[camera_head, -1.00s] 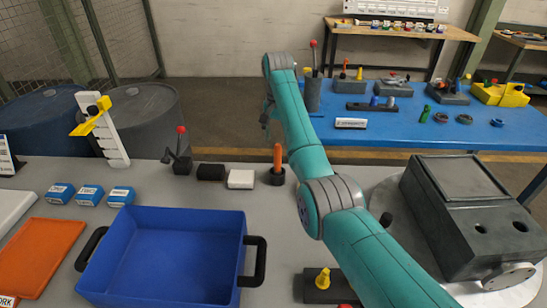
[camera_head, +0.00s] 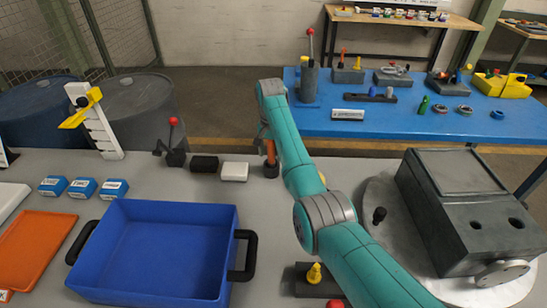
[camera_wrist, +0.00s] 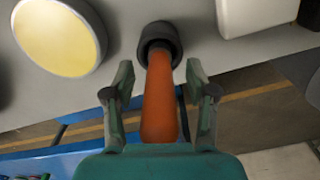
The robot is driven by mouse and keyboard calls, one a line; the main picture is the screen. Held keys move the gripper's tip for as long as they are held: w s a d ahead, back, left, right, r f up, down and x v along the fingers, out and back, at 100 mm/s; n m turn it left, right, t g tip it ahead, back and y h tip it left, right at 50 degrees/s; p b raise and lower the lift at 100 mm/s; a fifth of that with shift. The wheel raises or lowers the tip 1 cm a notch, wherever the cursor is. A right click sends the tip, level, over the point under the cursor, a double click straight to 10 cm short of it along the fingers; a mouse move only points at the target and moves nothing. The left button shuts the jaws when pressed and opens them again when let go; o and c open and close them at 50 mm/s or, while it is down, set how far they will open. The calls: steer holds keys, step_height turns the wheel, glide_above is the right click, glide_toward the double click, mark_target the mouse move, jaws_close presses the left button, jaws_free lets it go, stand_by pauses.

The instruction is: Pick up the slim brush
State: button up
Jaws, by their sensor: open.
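The slim brush appears as an orange handle standing in a dark round holder. In the wrist view the brush (camera_wrist: 160,105) lies between the two fingers of my gripper (camera_wrist: 158,75), which is open with a gap visible on each side. The holder (camera_wrist: 158,38) is at the top centre of that view. In the head view the brush (camera_head: 271,150) stands on the grey table behind the blue bin, partly hidden by my gripper (camera_head: 265,138). Its holder (camera_head: 271,170) sits beside a white block. Any bristles are hidden.
A white block (camera_head: 234,171), black block (camera_head: 204,164) and red-knobbed lever (camera_head: 174,145) stand left of the holder. A blue bin (camera_head: 237,215) is in front. A yellow disc (camera_wrist: 58,35) shows near the holder. A grey machine (camera_head: 465,215) stands at right.

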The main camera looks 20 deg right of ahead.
jaws_close()
stand_by(0.3)
